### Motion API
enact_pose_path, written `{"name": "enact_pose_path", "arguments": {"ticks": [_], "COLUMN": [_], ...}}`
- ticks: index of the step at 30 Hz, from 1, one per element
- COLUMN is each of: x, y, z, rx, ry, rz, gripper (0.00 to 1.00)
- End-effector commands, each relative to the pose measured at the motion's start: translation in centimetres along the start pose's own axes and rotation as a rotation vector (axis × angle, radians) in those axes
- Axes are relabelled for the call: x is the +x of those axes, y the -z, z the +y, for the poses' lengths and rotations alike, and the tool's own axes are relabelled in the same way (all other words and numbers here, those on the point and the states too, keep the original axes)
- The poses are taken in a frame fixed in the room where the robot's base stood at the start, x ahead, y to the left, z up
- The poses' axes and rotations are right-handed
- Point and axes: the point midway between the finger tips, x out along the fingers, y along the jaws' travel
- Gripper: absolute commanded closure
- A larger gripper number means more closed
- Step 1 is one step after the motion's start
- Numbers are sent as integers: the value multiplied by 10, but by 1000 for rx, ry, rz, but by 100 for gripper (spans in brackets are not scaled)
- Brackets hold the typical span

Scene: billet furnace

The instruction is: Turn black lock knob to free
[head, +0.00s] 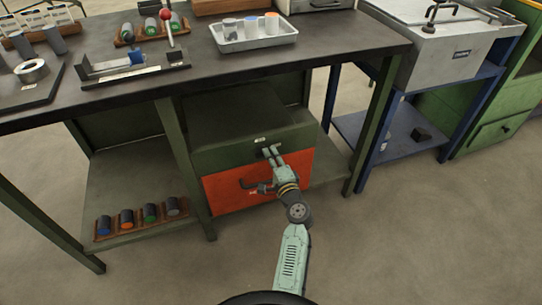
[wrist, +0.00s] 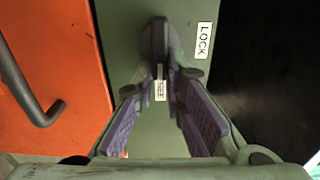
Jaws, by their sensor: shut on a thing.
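The black lock knob (wrist: 155,38) shows as a dark rounded shape at the fingertips in the wrist view. It sits on the green panel (wrist: 120,22) of the cabinet, beside a white label reading LOCK (wrist: 204,40). My gripper (wrist: 161,75) is shut on the knob, its purple-padded fingers closing around it and hiding part of it. A small label (wrist: 161,90) shows between the fingers, too small to read. In the head view my gripper (head: 270,151) reaches the green strip above the orange drawer (head: 226,190); the knob is hidden there.
The orange drawer's dark handle (wrist: 38,112) sticks out left of my gripper in the wrist view. Green bench legs (head: 185,165) stand either side of the cabinet.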

Motion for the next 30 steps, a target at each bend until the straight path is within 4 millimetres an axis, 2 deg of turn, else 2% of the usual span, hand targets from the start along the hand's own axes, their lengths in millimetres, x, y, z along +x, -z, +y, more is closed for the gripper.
{"name": "enact_pose_path", "arguments": {"ticks": [10, 11, 19, 30], "x": [0, 0, 0, -4], "y": [0, 0, 0, 0], "z": [1, 1, 1, 1], "rx": [4, 4, 3, 3], "ry": [-1, -1, -1, 0], "rz": [1, 1, 1, 1], "gripper": [100, 87, 69, 68]}}
